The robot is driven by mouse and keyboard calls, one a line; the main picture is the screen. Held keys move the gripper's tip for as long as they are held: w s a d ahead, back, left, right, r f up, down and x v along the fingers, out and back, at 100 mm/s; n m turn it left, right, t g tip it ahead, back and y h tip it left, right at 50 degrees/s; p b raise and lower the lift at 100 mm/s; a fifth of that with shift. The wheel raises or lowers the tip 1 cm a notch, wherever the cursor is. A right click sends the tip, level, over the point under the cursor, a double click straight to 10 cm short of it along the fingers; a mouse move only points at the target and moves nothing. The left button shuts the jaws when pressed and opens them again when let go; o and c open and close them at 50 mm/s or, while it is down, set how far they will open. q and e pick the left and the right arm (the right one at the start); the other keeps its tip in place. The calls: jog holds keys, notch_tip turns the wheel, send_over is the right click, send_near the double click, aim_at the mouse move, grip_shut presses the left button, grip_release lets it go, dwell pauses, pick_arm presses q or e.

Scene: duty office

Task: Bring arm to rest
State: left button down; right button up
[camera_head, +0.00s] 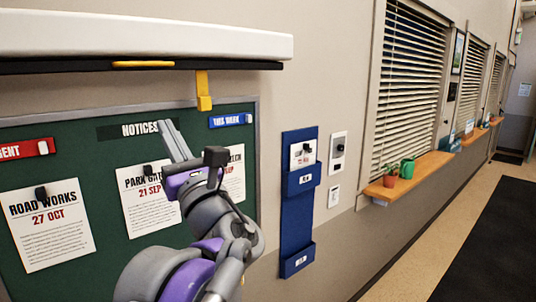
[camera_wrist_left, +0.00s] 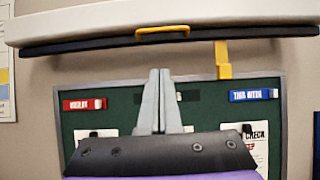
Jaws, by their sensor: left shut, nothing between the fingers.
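My left arm (camera_head: 222,225), grey and purple, reaches up in front of the green notice board (camera_head: 85,170). My left gripper (camera_head: 168,124) points up and to the left, its two grey fingers together with nothing between them. In the left wrist view the closed fingers (camera_wrist_left: 160,74) stand upright before the board, below the dark edge of the white overhead cover (camera_wrist_left: 90,22). They cover part of the NOTICES label (camera_head: 125,130). The arm hides part of the middle and right papers. My right gripper is not in view.
The raised white cover (camera_head: 150,36) has a yellow handle and a yellow hook (camera_head: 203,90). A blue wall holder (camera_head: 298,215) hangs right of the board. A wooden sill (camera_head: 410,175) carries a potted plant (camera_head: 390,177) and a green watering can (camera_head: 407,167). Floor space is open at right.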

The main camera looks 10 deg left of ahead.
pick_arm(q)
jog(key=s+a+f+n+g+h, duration=0.2)
jog(key=f+n+g, duration=0.15)
jog(key=f, duration=0.65)
jog(key=s+a+f+n+g+h, duration=0.25)
jog(key=f+n, duration=0.25)
jog(key=f, duration=0.5)
jog(key=s+a+f+n+g+h, duration=0.2)
jog(key=f+n, duration=0.2)
jog(key=f, duration=0.7)
jog(key=s+d+f+n+h, duration=0.3)
jog(key=d+f+n+h, duration=0.1)
jog(key=f, duration=0.4)
jog(key=s+d+f+n+g+h, duration=0.1)
jog(key=s+d+f+n+h, duration=0.3)
jog(key=f, duration=0.5)
jog(key=s+d+f+n+g+h, duration=0.1)
jog(key=s+d+f+n+h, duration=0.2)
jog(key=f, duration=0.5)
jog(key=d+n+h, duration=0.1)
jog(key=d+n, duration=0.1)
jog(key=d, duration=0.1)
jog(key=shift+s+d+f, duration=0.15)
jog(key=shift+s+f, duration=0.15)
